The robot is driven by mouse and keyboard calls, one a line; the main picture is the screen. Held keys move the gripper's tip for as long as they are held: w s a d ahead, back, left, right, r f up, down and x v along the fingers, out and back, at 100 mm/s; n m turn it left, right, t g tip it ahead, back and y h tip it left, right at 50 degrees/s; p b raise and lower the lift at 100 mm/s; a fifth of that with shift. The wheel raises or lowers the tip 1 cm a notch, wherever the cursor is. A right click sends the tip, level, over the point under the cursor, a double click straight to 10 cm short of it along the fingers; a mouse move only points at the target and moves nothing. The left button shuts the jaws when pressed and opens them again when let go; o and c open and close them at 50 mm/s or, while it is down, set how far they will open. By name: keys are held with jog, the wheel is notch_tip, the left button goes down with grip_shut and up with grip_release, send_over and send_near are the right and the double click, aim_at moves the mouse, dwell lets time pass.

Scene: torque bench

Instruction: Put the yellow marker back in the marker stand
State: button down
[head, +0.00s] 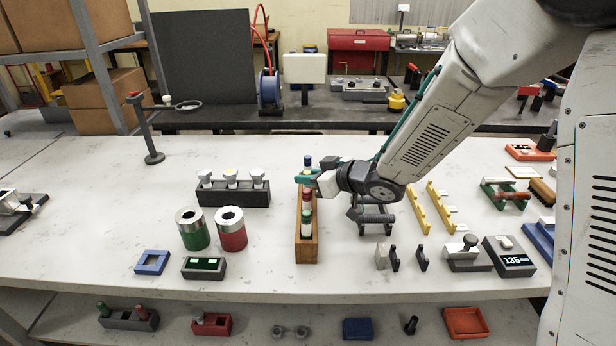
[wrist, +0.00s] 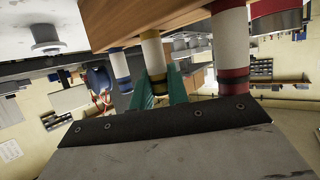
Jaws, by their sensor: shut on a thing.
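The wooden marker stand (head: 305,253) stands mid-table, running front to back; its wood also shows at the top of the wrist view (wrist: 120,20), which appears upside down. My gripper (head: 305,180) is over the stand's rear half. Its teal fingers are shut on the yellow marker (wrist: 152,52), a white-bodied marker with yellow and black bands. That marker is in line between a blue marker (wrist: 119,66) and a red marker (wrist: 232,50), its end meeting the stand in the wrist view. I cannot tell how deep it sits. The head view hides it behind my gripper.
Blue (head: 307,162), red (head: 306,196) and green (head: 307,211) marker tops rise close to my gripper. A dark block with several knobs (head: 233,195) and two cans (head: 231,232) stand left. Yellow racks (head: 418,210) stand right. The table's far left is mostly free.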

dwell(0.3)
jog(key=c, duration=1.3)
grip_release()
jog(key=v, duration=0.7)
jog(key=shift+s+d+r, duration=0.15)
jog(key=shift+s+d, duration=0.1)
